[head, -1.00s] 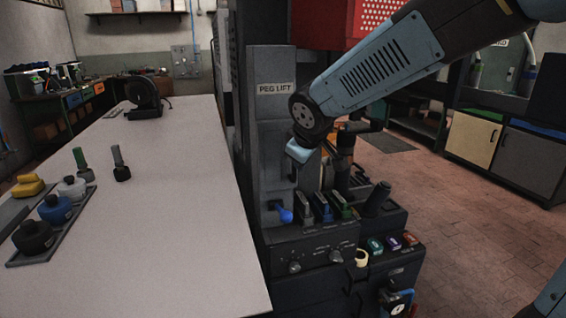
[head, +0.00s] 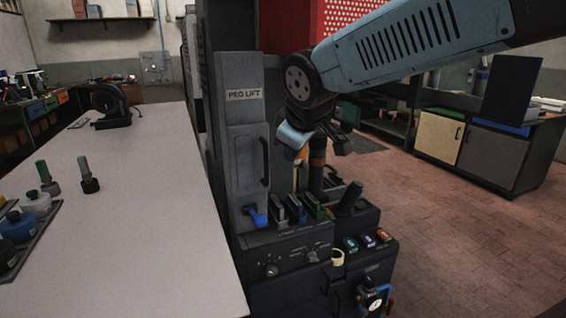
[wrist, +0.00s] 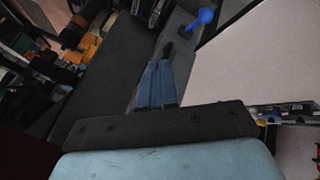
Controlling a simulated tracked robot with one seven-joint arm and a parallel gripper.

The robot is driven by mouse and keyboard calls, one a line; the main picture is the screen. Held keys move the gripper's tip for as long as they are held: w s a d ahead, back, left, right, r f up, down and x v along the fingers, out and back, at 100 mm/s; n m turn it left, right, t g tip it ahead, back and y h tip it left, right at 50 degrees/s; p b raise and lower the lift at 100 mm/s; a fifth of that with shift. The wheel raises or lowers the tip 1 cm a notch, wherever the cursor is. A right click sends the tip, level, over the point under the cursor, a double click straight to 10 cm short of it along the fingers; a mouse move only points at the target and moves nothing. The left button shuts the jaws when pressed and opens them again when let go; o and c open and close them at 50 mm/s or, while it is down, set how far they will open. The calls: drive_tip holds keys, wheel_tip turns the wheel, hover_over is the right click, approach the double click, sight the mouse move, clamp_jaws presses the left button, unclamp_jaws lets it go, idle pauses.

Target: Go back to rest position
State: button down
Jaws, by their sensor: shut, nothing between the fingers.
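My gripper (wrist: 167,52) shows in the wrist view with its two blue-grey, dark-tipped fingers together and nothing between them. In the head view my wrist hangs beside the front of the grey machine labelled PEG LIFT (head: 244,95), above its control panel; the fingers are not clear there. The blue lever (head: 257,216) stands on the panel below and left of my wrist. It also shows in the wrist view (wrist: 205,17), beyond the fingertips and apart from them.
Green and dark levers (head: 314,206) stand on the panel right of the blue one. A pale worktable (head: 140,215) lies left, with stamp-like tools and coloured pots near its left edge. A red perforated panel (head: 345,18) is behind my arm. Open brick floor (head: 460,230) lies right.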

drive_tip(key=s+d+f+m+g+h, duration=0.1)
drive_tip(key=s+d+f+m, duration=0.2)
drive_tip(key=s+d+m, duration=0.8)
drive_tip(key=s+d, duration=0.3)
drive_tip(key=d, duration=0.3)
drive_tip(key=shift+d+g, duration=0.3)
drive_tip(key=shift+d, duration=0.05)
drive_tip(key=shift+s+f, duration=0.1)
